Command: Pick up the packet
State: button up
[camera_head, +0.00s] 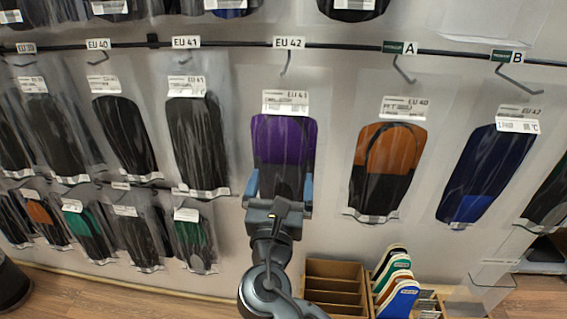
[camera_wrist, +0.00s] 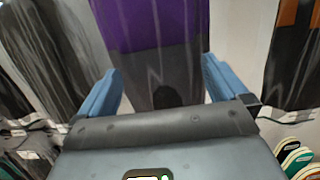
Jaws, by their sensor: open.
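A packet with a purple and dark grey insole (camera_head: 284,143) hangs on the wall under the EU 42 tag, with a white label at its top. In the wrist view the same packet (camera_wrist: 150,45) fills the upper middle. My gripper (camera_head: 279,190) is at the packet's lower end. Its two blue fingers stand apart, one at each side of the packet's lower part. In the wrist view the gripper (camera_wrist: 160,85) is open, with the packet between or just beyond the fingertips. I cannot tell whether the fingers touch it. The packet's bottom edge is hidden behind my gripper.
A dark packet (camera_head: 197,143) hangs to the left and an orange and black packet (camera_head: 386,165) to the right, with a blue one (camera_head: 478,172) beyond. Below stand a wooden box (camera_head: 335,285) and several upright coloured insoles (camera_head: 396,290). More packets hang at lower left.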

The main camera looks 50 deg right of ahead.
jog(key=shift+w+d, duration=0.3)
jog(key=shift+d, duration=0.15)
jog(key=c, duration=0.9)
jog(key=shift+r, duration=0.2)
